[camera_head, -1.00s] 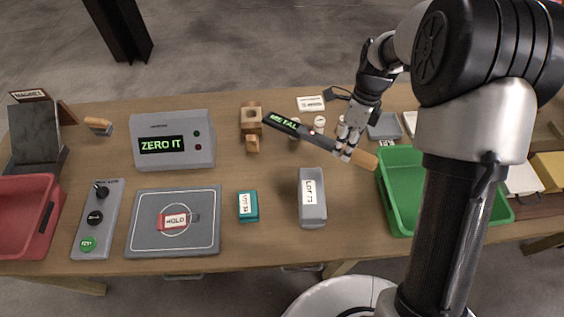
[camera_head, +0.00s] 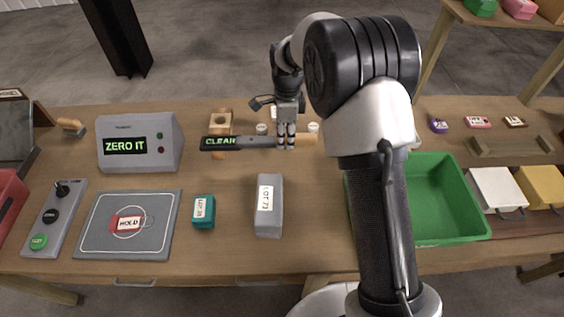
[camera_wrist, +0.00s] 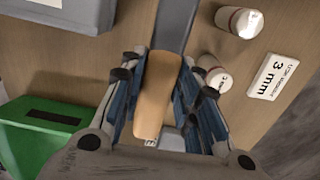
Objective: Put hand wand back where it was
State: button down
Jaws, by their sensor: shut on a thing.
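The hand wand (camera_head: 237,142) is a dark bar with a lit green display reading CLEAR and a tan wooden handle. My gripper (camera_head: 286,143) is shut on the handle, and the wand lies level across the picture, pointing left. In the wrist view the tan handle (camera_wrist: 155,95) runs between my blue-grey fingers. A wooden block with a round opening (camera_head: 221,119) stands behind the wand's display end. The wand partly hides the block's lower front part. I cannot tell the wand's exact height above the table.
Small white-capped bottles (camera_head: 313,127) stand near the gripper; a 3 mm card (camera_wrist: 271,78) lies beside them. The LOT 73 grey block (camera_head: 268,222), teal block (camera_head: 204,212) and ZERO IT box (camera_head: 140,144) stand around. A green tray (camera_head: 465,200) is right.

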aim_at(285, 166)
notch_tip(285, 166, down, 10)
jog(key=shift+f+b, duration=0.2)
jog(key=shift+b, duration=1)
jog(key=shift+f, duration=0.15)
jog(key=c, duration=1.2)
grip_release()
jog(key=r+p, duration=0.3)
jog(key=r, duration=0.9)
jog(key=shift+d+r+p, duration=0.2)
jog(key=shift+p, duration=0.2)
